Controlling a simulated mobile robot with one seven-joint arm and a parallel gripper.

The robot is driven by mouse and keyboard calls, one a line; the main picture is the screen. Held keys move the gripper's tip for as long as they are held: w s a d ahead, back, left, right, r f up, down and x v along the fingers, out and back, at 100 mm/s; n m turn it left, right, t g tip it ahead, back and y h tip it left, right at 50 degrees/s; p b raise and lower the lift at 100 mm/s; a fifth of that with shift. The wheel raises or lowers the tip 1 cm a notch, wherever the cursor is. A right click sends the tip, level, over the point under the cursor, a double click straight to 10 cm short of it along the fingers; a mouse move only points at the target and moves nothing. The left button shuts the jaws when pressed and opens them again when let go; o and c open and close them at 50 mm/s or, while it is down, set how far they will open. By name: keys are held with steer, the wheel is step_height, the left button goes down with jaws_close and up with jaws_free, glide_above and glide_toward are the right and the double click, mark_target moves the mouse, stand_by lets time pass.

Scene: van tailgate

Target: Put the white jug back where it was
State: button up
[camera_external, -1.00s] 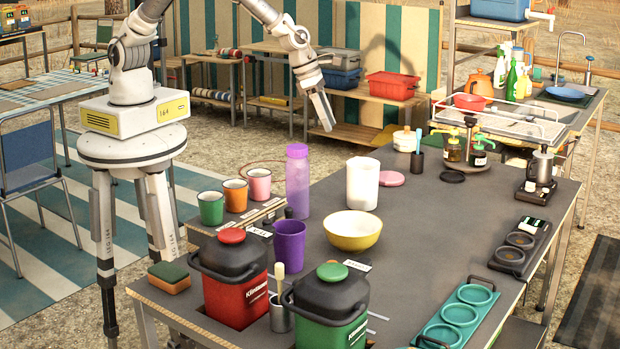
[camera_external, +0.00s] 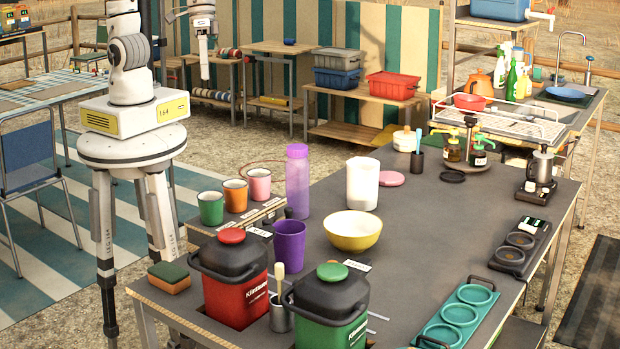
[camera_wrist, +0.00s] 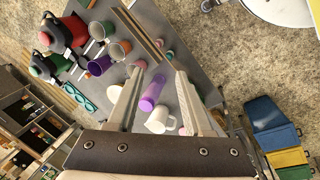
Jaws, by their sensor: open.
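The white jug (camera_external: 362,184) stands upright on the dark table, behind the yellow bowl (camera_external: 352,231) and right of the tall purple bottle (camera_external: 297,182). In the wrist view the white jug (camera_wrist: 158,122) shows beyond the finger bases, with a handle on its side. My gripper (camera_external: 205,76) is up in the air at the back left, well away from the table and the jug. In the wrist view my gripper (camera_wrist: 160,70) is open, with nothing held between the fingers. The purple bottle (camera_wrist: 152,92) appears between them but is far off.
Green, orange and pink mugs (camera_external: 235,194) stand left of the bottle. A purple cup (camera_external: 289,243) and red and green lidded bins (camera_external: 230,285) crowd the front. The tabletop right of the bowl (camera_external: 430,230) is clear.

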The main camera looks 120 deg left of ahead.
steer(key=s+r+m+t+y, duration=0.1)
steer(key=s+r+m+t, duration=0.2)
steer(key=s+r+m, duration=0.5)
steer(key=shift+d+r+m+y, duration=0.15)
steer(key=shift+d+m+y, duration=0.15)
steer(key=shift+m+y, duration=0.1)
